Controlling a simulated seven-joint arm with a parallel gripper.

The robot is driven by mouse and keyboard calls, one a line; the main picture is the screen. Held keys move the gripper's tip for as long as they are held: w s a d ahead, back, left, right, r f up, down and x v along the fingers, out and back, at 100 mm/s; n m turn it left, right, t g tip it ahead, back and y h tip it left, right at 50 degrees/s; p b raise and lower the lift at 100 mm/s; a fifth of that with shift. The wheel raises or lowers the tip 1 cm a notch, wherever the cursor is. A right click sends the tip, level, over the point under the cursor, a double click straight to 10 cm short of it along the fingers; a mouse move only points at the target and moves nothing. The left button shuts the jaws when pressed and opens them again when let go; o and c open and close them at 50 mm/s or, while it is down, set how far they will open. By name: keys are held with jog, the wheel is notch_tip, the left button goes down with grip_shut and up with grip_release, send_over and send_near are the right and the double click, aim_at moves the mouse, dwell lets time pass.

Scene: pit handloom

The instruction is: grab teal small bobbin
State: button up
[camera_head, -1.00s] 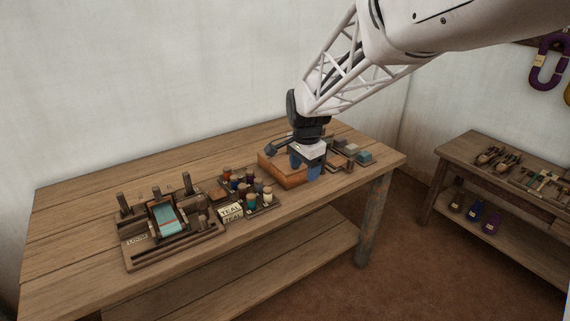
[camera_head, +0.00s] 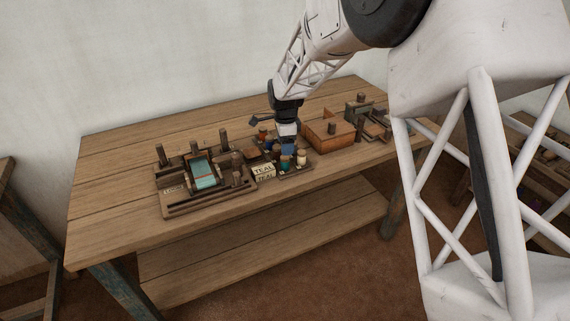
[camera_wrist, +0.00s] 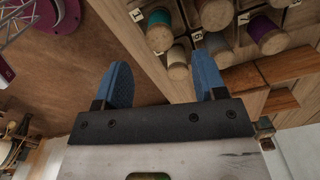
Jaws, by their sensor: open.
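The teal small bobbin (camera_head: 285,163) stands in the bobbin rack, among several bobbins of other colours. My gripper (camera_head: 288,149) is over the rack, close to the bobbins. The teal bobbin lies beyond the fingertips, roughly in line with the gap.
A purple bobbin (camera_wrist: 267,33) stands to the right in the wrist view.

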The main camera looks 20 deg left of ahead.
aim_at(285, 157)
jog(key=shift+f, duration=0.1)
jog(key=shift+f, duration=1.2)
jog(key=shift+f, duration=0.1)
jog(key=shift+f, duration=2.5)
jog(key=shift+c, duration=0.3)
jog(key=c, duration=0.9)
jog(key=shift+c, duration=0.2)
jog(key=shift+r, duration=0.1)
